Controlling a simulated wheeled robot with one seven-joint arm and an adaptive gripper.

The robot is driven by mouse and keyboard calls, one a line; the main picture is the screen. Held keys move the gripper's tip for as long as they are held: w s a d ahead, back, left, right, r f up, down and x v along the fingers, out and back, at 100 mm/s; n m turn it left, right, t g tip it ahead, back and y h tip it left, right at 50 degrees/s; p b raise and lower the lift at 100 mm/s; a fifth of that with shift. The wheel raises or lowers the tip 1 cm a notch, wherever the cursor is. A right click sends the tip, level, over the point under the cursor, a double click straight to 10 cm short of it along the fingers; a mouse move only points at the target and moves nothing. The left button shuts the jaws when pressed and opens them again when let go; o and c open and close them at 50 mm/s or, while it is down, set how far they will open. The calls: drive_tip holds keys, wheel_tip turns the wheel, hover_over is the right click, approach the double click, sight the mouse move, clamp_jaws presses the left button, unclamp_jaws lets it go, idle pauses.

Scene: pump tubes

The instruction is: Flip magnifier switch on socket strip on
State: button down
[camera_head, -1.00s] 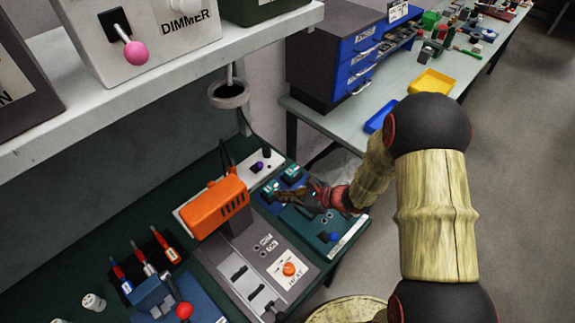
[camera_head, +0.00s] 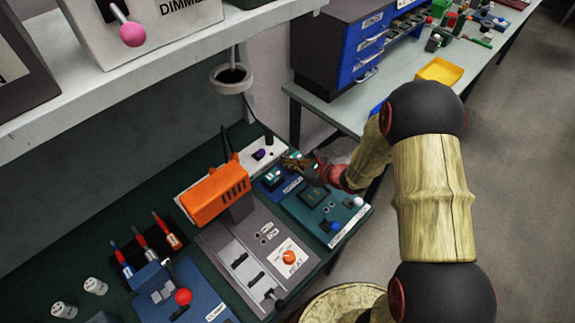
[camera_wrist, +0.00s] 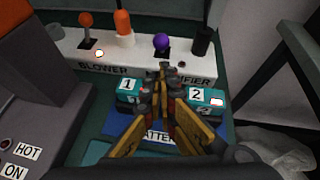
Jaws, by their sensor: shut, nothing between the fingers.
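The white socket strip (camera_wrist: 70,56) crosses the far part of the wrist view. Its magnifier switch (camera_wrist: 161,42) is a toggle with a purple knob, standing beside a black plug (camera_wrist: 201,40); the MAGNIFIER label is partly hidden by my fingers. My gripper (camera_wrist: 164,70) is shut and empty, its tips just in front of the strip on the near side of the purple knob. Whether they touch it I cannot tell. In the head view the purple switch (camera_head: 261,155) shows on the strip (camera_head: 270,146), left of my gripper (camera_head: 286,161).
The blower toggle (camera_wrist: 86,20), an orange plug (camera_wrist: 124,22) and a lit lamp are on the strip's left part. Teal batteries 1 (camera_wrist: 128,86) and 2 (camera_wrist: 198,95) flank my fingers. An orange device (camera_head: 214,192) stands left on a grey panel.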

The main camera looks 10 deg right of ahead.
sight(261, 154)
drive_tip(key=b+x, duration=0.1)
drive_tip(key=x, duration=0.6)
drive_tip(key=shift+f, duration=0.1)
drive_tip(key=shift+r+p, duration=0.35)
drive_tip(key=shift+p, duration=0.15)
drive_tip(key=shift+g+h, duration=0.3)
